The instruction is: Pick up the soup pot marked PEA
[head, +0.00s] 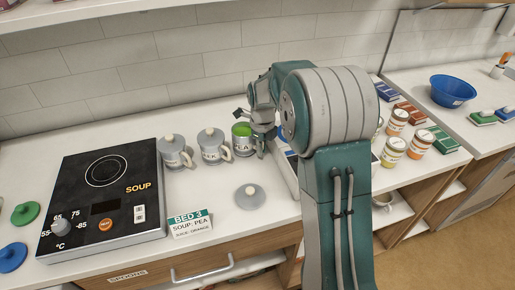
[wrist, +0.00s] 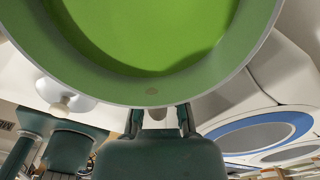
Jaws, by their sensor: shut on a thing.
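The pot marked PEA (head: 241,144) is grey, without its lid, and shows green soup inside. In the wrist view the pot (wrist: 150,88) fills the top of the picture, its green inside facing the camera. My gripper (head: 264,130) is at the pot's right side; in the wrist view its fingers (wrist: 160,120) are closed just below the rim, at the handle side. The exact grip is partly hidden. The pot looks upright; I cannot tell whether its base touches the counter. A grey lid (head: 249,196) lies on the counter in front of it.
Two lidded pots, one at the far left (head: 174,152) and one beside PEA (head: 211,145), stand close by. Jars (head: 393,151) and a blue bowl (head: 452,90) are right.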

